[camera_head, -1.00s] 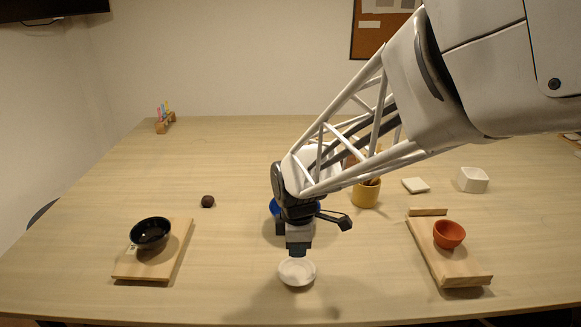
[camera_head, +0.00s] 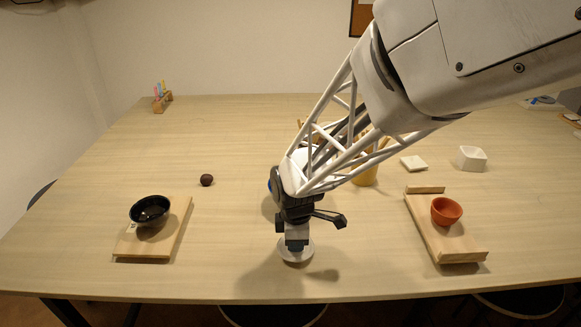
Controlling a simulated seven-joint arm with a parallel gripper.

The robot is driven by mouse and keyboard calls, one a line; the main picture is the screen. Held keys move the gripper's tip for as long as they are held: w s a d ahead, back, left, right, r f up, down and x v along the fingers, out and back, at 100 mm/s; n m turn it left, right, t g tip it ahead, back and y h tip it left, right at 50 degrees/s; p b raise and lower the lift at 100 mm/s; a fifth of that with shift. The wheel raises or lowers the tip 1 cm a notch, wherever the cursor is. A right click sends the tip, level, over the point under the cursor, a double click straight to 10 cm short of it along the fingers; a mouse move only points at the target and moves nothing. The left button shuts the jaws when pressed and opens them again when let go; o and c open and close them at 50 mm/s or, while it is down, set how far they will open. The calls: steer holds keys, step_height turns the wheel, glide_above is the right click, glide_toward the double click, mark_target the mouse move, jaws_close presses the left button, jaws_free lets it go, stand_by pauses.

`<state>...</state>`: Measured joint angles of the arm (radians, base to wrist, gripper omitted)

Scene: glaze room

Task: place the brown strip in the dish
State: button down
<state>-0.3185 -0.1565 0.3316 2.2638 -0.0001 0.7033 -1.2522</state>
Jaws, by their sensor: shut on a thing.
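The white dish (camera_head: 309,254) stands on the table near its front edge, in the middle of the view. My gripper (camera_head: 295,248) points down directly over it, with the fingertips at or just above the dish's inside. The fingers cover the middle of the dish, so only its rim and sides show. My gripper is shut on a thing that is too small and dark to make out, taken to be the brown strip. No brown strip shows apart from it. I cannot tell whether the fingertips or the held thing touch the dish.
At left, a black bowl (camera_head: 151,209) stands on a wooden board (camera_head: 175,244). At right, an orange bowl (camera_head: 446,210) stands on another board (camera_head: 458,255). A dark ball (camera_head: 206,180) lies at back left. A yellow pot (camera_head: 366,174) stands behind my arm. Table around the dish is clear.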

steer(key=c, duration=1.1)
jaws_free()
steer(key=shift+r, duration=3.5)
steer(key=s+d+r+m+t, duration=0.1)
steer(key=s+d+r+m, duration=0.4)
steer(key=s+d+m, duration=0.3)
steer(key=s+d+r+m+t, duration=0.1)
steer(key=s+d+r+m, duration=0.5)
steer(key=s+d+m, duration=0.2)
steer(key=shift+s+m+t, duration=0.3)
steer(key=shift+s+m, duration=0.45)
steer(key=shift+m, duration=0.35)
